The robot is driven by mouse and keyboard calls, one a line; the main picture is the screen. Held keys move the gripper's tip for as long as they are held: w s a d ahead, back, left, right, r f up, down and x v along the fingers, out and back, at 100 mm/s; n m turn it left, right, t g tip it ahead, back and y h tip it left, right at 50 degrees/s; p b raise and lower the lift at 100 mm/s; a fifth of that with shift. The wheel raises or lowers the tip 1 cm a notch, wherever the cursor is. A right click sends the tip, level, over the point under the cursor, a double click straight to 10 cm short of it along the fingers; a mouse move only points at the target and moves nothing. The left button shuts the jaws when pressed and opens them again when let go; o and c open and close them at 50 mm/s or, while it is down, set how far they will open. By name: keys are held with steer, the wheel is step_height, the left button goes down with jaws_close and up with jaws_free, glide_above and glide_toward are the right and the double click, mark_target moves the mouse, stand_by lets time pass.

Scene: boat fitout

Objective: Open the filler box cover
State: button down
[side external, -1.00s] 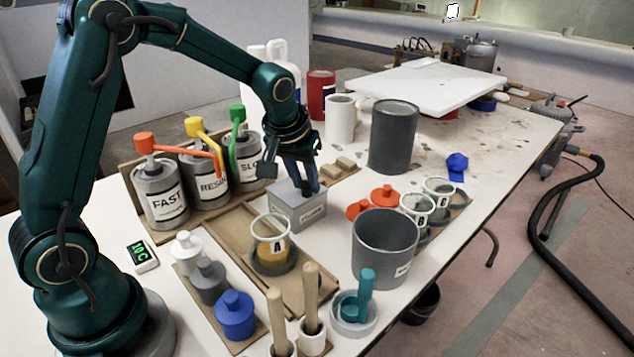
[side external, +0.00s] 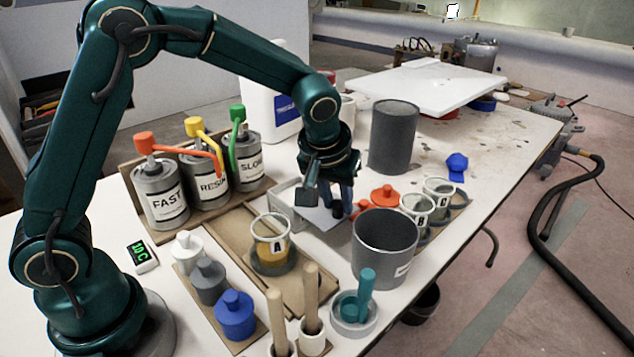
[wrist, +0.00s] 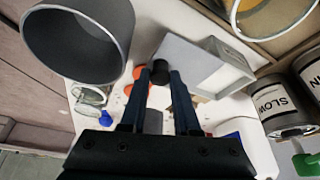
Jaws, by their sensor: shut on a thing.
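The filler box (side external: 286,193) is a pale grey box at mid-table, left of my gripper. Its top now looks open, with a pale rim and inner wall showing. The cover (side external: 322,217) is a pale grey panel at the box's right side, partly hidden by my gripper. I cannot tell whether it is still joined to the box. My gripper (side external: 338,208) points down, shut on the cover's dark knob. In the wrist view the dark knob (wrist: 160,72) sits between my fingertips, against a pale grey surface.
A large grey pot (side external: 385,246) and orange lids (side external: 385,195) stand close right of my gripper. Cup A (side external: 270,240) is in front of the box. Labelled pump cans (side external: 212,182) stand left. A tall dark grey cylinder (side external: 394,138) stands behind.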

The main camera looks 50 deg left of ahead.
steer(key=c, duration=0.6)
jaws_free()
steer(key=shift+c, duration=0.2)
steer(key=shift+r, duration=0.1)
steer(key=shift+v, duration=2.55)
